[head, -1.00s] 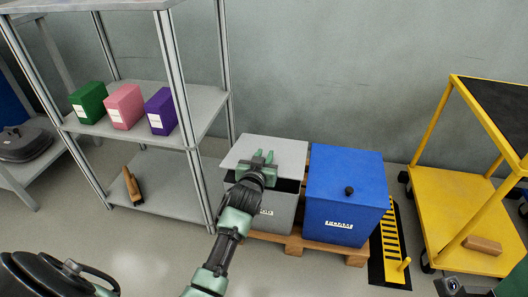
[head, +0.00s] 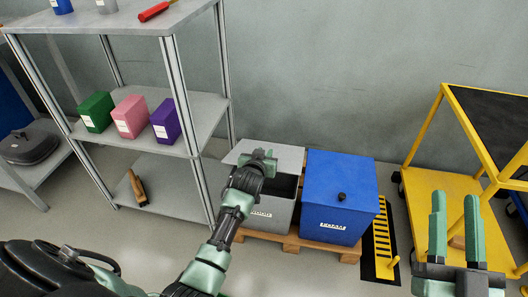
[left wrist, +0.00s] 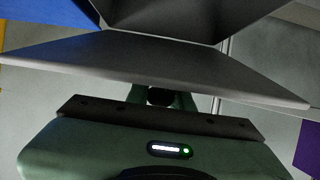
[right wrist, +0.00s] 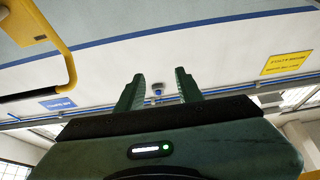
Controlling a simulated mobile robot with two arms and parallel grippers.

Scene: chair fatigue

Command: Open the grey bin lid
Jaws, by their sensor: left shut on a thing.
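The grey bin (head: 272,214) stands on a wooden pallet, left of a blue bin. Its grey lid (head: 288,154) is raised and tilted, and a dark opening (head: 285,186) shows at the bin's front and right. My left gripper (head: 262,158) is shut on the lid's knob (left wrist: 160,96), which is mostly hidden by the fingers. In the left wrist view the lid (left wrist: 160,58) spans the picture just past the fingers. My right gripper (head: 455,193) is open and empty at the lower right; its spread fingers also show in the right wrist view (right wrist: 160,80).
A yellow cart (head: 440,205) is farther right, partly behind my right gripper. A grey shelf (head: 200,105) with several boxes stands left. Bare floor lies in front of the pallet (head: 290,240).

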